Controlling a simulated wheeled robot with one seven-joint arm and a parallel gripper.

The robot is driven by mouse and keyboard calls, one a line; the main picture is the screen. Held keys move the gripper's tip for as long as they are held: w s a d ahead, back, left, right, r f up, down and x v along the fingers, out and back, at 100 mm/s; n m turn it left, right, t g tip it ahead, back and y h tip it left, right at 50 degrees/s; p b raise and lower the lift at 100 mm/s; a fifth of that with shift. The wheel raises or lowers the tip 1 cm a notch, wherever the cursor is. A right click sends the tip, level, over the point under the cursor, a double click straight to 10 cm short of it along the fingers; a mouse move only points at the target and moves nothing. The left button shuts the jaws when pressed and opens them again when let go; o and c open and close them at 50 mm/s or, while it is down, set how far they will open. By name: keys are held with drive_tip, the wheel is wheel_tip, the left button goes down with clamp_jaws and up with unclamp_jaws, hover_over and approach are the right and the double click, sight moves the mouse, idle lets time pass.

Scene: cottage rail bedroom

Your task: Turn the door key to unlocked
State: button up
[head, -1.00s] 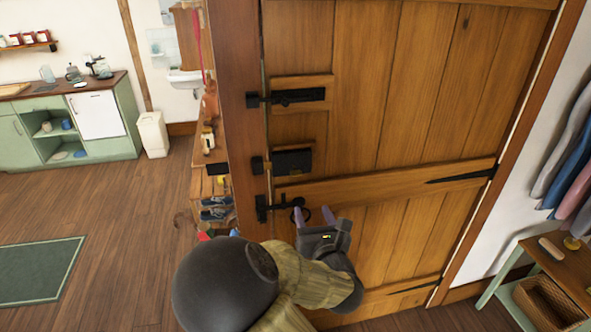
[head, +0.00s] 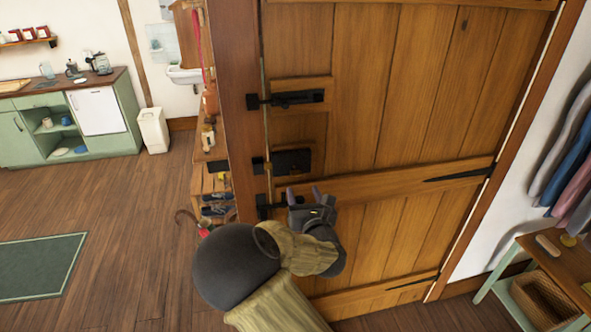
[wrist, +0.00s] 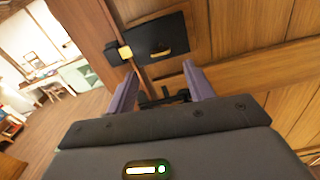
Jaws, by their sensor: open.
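The wooden door (head: 400,90) stands shut in front of me. A black lock box (head: 293,161) is fixed near its left edge, and it also shows in the wrist view (wrist: 172,32). A small brass piece (wrist: 162,52), possibly the key, shows on the box's lower part in the wrist view; its turn position is unclear. My gripper (head: 304,192) is open and empty, just below the lock box. In the wrist view its two purple fingers (wrist: 160,82) stand apart, with the lower black latch (wrist: 165,97) between them and the brass piece beyond the tips.
A black bolt (head: 290,98) is higher on the door. The lower latch (head: 264,205) is partly hidden by my gripper. A side table with a basket (head: 545,300) and hanging clothes (head: 570,165) are at the right. Open floor (head: 130,220) lies to the left.

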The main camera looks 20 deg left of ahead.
sight(297, 176)
drive_tip(key=p+x, duration=0.3)
drive_tip(key=x, duration=0.6)
drive_tip(key=shift+w+a, duration=0.15)
drive_tip(key=shift+w, duration=0.2)
drive_tip(key=shift+c, duration=0.4)
drive_tip(key=c, duration=0.9)
